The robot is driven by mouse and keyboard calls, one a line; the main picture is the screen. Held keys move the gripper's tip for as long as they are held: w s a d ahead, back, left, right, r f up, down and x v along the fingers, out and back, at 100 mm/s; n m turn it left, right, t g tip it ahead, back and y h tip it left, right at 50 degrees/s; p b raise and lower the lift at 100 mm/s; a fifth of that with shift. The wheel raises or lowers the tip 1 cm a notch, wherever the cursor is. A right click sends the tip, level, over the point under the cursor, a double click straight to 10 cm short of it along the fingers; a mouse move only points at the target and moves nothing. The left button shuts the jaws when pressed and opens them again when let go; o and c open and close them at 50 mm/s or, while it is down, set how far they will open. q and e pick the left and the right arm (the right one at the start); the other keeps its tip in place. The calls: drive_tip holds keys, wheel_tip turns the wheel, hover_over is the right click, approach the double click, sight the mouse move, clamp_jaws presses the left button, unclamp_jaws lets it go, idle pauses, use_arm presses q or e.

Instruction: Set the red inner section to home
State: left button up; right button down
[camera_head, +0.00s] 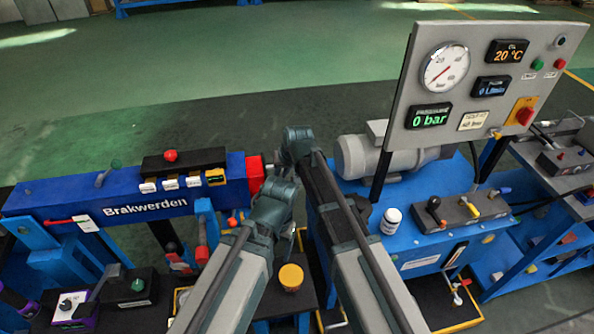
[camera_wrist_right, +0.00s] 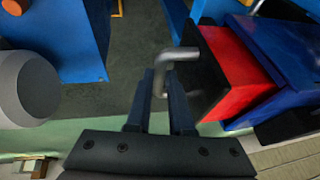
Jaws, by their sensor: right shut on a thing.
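The red inner section (camera_head: 254,172) shows as a short red block at the right end of the blue boom (camera_head: 60,197) marked "Brakwerden". In the right wrist view the red inner section (camera_wrist_right: 240,72) sticks out of the blue boom and has a dark end plate (camera_wrist_right: 205,75). A bent grey metal handle (camera_wrist_right: 177,54) stands at that plate. My right gripper (camera_wrist_right: 161,88) has its fingers closed around the handle's lower part. In the head view my right gripper (camera_head: 281,170) is partly hidden by my arm at the boom's end. I cannot make out my left gripper.
A yellow-topped knob (camera_head: 291,277) lies between my arms. Green floor behind is open.

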drive_tip(key=a, duration=0.3)
drive_tip(key=shift+s+a, duration=0.1)
drive_tip(key=shift+s, duration=0.3)
drive_tip(key=c, duration=0.8)
unclamp_jaws()
drive_tip(key=shift+a, duration=0.15)
drive_tip(key=shift+d, duration=0.2)
drive_tip(key=p+v, duration=1.2)
drive_tip(key=v, duration=0.1)
drive_tip(key=shift+r+p, duration=0.3)
drive_tip(key=shift+r, duration=0.1)
